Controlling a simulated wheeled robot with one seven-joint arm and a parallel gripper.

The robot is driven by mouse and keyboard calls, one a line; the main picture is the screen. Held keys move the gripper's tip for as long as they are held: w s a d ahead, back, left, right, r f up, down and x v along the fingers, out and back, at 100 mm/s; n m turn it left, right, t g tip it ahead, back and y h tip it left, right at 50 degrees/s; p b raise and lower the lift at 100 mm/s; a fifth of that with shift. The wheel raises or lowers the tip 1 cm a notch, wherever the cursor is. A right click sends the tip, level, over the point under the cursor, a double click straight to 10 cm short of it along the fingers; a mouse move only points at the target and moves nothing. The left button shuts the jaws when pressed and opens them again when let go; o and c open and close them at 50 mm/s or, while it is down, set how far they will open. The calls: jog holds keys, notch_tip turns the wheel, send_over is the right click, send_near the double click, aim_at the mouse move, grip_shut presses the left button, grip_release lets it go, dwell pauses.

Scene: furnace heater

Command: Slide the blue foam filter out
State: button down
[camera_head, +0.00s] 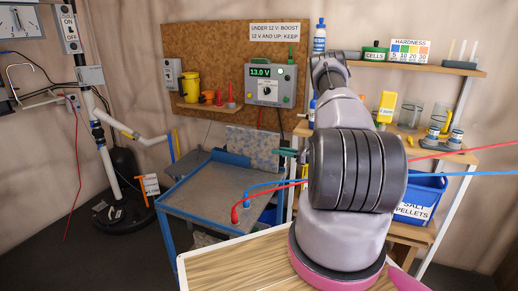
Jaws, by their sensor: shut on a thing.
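I cannot make out a blue foam filter for certain. A speckled blue-grey panel (253,148) stands upright at the back of a blue-framed cart; I cannot tell whether it is foam. My arm rises in the right half, bends at the top and continues out of sight behind its own thick links. My gripper is hidden there, so its fingers and anything between them do not show. A small dark teal piece (285,152) sticks out left of my arm, by the panel's right edge; I cannot tell what it belongs to.
The blue-framed cart (178,192) has a grey top. Red (262,190) and blue (262,184) cables cross it. Shelves with bottles, a yellow device (386,107) and a blue salt bin (428,187) stand right. A wooden tabletop (235,265) lies in front.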

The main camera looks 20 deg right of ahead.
jog(key=shift+s+d, duration=0.4)
jog(key=shift+v, duration=2.3)
jog(key=shift+v, duration=2.25)
jog(key=shift+r, duration=0.1)
jog(key=shift+v, duration=2.3)
